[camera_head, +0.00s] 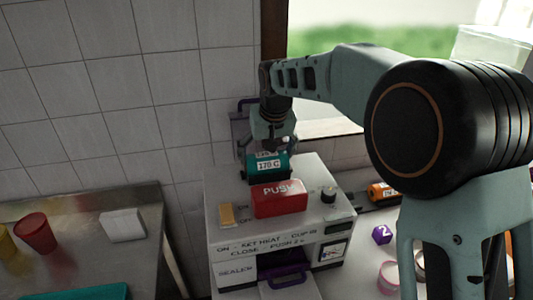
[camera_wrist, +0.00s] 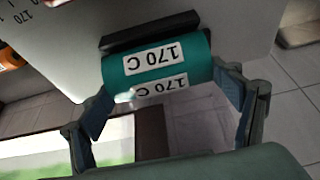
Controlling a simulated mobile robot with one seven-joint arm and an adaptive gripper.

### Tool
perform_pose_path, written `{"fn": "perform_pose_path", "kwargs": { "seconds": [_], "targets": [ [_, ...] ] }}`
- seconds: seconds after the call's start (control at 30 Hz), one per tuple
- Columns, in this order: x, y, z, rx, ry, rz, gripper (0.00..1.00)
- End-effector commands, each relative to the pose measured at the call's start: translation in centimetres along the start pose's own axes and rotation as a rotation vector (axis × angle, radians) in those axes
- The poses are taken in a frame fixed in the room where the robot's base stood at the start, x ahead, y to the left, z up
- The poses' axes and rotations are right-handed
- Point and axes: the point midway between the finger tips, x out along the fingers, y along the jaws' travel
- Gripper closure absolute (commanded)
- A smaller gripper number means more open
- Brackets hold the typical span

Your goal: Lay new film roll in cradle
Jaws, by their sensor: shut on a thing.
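The film roll (camera_head: 267,168) is a teal cylinder with white "170 C" labels. It lies sideways at the back of the white sealer's top, behind the red PUSH block; the wrist view shows the roll (camera_wrist: 155,62) close up. My gripper (camera_head: 270,148) reaches down from above and is shut on the roll, with one blue-padded finger near each end in the wrist view. A black bar (camera_wrist: 150,32), perhaps part of the cradle, runs along the roll's far side there. I cannot tell whether the roll rests in the cradle or hangs just above it.
The sealer (camera_head: 235,240) carries the red PUSH block (camera_head: 280,198), a yellow switch (camera_head: 226,214) and a dark knob (camera_head: 328,194). An orange roll (camera_head: 383,192), a purple cube (camera_head: 382,234) and pink tape (camera_head: 388,278) lie right. A red cup (camera_head: 36,234) stands on the left counter.

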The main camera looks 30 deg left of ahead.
Motion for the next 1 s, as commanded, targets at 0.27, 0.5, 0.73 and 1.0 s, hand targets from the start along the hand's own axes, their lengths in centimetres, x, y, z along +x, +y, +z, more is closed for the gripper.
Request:
{"fn": "perform_pose_path", "kwargs": {
  "seconds": [0.27,0.5,0.73,1.0],
  "targets": [
    [-0.04,-0.01,-0.08,0.000,0.003,0.000,0.49],
    [-0.05,-0.01,-0.09,0.000,0.003,0.000,0.11],
    [-0.02,-0.01,-0.05,0.000,0.002,0.000,0.00],
    [0.07,0.00,0.04,0.000,0.000,0.000,0.00]
  ]
}}
